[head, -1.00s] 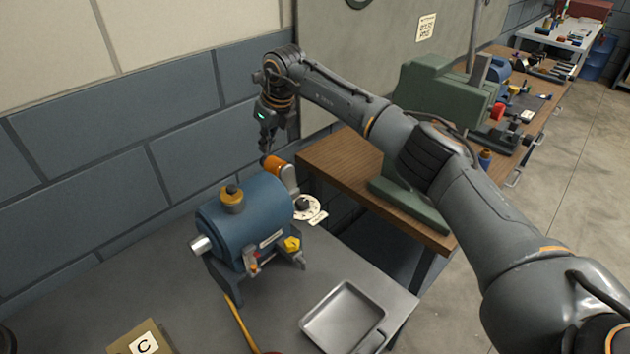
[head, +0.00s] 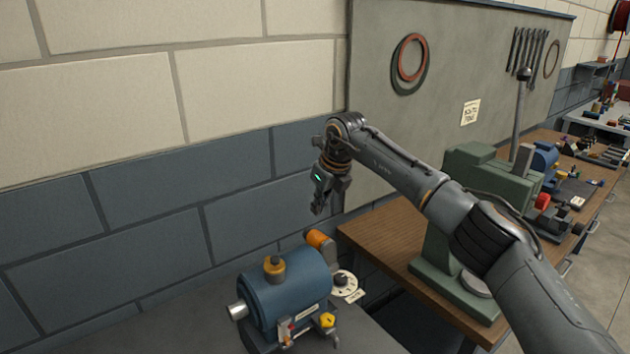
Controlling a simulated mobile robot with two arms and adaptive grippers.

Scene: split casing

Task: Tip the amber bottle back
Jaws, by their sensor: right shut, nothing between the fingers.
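The split casing is a blue horizontal cylinder (head: 287,288) on the bench at the lower middle of the head view. An orange-amber cylinder (head: 318,238) sits at its back right, at the top of a grey piece. It may be the amber bottle, but I cannot tell for sure. A smaller amber fitting with a dark top (head: 274,268) stands upright on the casing. My right gripper (head: 318,212) points down just above the orange cylinder, with a small gap visible between them. It is shut and empty. My left gripper is out of view.
A white dial (head: 343,283) and a yellow knob (head: 327,320) are on the casing's right and front. A wooden bench (head: 385,240) with a green machine (head: 440,245) stands to the right. The wall is close behind.

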